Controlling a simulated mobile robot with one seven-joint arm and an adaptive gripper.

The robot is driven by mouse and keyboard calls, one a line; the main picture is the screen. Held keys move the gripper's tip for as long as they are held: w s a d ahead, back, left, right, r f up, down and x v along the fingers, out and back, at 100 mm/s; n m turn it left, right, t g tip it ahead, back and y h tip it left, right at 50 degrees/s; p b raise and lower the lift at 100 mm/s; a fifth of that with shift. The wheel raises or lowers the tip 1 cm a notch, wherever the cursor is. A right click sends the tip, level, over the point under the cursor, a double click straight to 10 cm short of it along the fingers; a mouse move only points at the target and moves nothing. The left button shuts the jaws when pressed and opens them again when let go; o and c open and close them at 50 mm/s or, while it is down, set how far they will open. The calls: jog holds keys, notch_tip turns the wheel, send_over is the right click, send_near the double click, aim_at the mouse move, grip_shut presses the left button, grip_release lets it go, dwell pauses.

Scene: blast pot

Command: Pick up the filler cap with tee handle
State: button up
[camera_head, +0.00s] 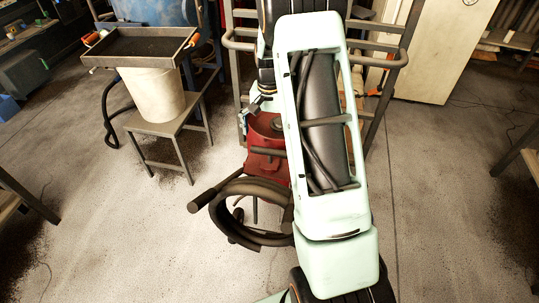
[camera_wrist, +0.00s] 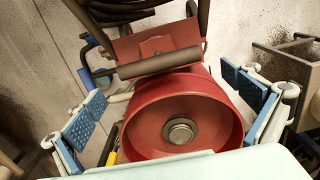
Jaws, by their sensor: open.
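A red pot (camera_head: 263,132) stands below my gripper (camera_head: 254,103), partly hidden by my arm. In the wrist view its round, dished red top (camera_wrist: 140,132) faces the camera. A round grey stepped piece (camera_wrist: 180,131) sits in the middle of the dish. It may be the filler cap, but I see no clear tee handle on it. My gripper (camera_wrist: 164,88) is open and empty, with its blue-padded fingers wide apart on either side of the pot. Neither finger visibly grips anything.
A dark bar (camera_wrist: 160,62) crosses a red plate beside the pot. A black hose coil (camera_head: 250,238) lies in front. A tray (camera_head: 135,63) tops a white bucket (camera_head: 152,97) on a stool (camera_head: 165,128) at left.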

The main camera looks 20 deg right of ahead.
aim_at(270, 149)
notch_tip(270, 149, down, 7)
jog(key=shift+d+f, duration=0.15)
jog(key=shift+f, duration=0.05)
dwell(0.3)
jog(key=shift+c, duration=0.6)
jog(key=c, duration=1)
